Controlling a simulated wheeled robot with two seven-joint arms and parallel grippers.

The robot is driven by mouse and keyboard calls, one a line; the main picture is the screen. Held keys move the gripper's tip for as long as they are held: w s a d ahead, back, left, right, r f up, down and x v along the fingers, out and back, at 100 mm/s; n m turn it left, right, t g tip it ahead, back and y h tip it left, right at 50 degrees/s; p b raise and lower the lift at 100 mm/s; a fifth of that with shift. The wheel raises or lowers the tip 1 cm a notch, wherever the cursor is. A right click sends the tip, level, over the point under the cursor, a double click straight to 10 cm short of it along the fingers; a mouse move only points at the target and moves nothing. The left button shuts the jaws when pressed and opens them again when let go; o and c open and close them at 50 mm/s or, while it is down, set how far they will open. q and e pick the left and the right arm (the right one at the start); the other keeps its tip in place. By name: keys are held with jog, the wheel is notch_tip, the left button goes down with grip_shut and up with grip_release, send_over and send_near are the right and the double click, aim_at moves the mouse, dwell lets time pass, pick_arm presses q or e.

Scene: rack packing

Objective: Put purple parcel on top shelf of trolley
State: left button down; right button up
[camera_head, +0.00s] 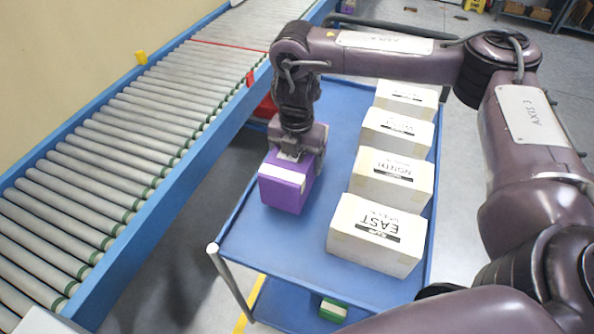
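The purple parcel (285,192), with a pale band across it, is at the left side of the blue trolley's top shelf (305,250). It overlaps the shelf's left edge in the picture. I cannot tell whether its underside touches the shelf. My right gripper (292,160) comes down from above and is shut on the parcel; one finger shows along its right side and the other is hidden. My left gripper is not in view.
White labelled boxes, including EAST (375,238) and NORTH (390,182), line the shelf's right side. A strip left of them is clear. A roller conveyor (130,125) runs along the left. A green item (333,309) sits on the lower shelf.

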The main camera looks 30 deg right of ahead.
jog(key=shift+f, duration=1.75)
jog(key=o, duration=1.3)
jog(key=shift+f, duration=0.2)
jog(key=shift+r, duration=0.6)
notch_tip(320, 180, up, 11)
jog(key=shift+r+p, duration=0.1)
jog(key=shift+p, duration=1.1)
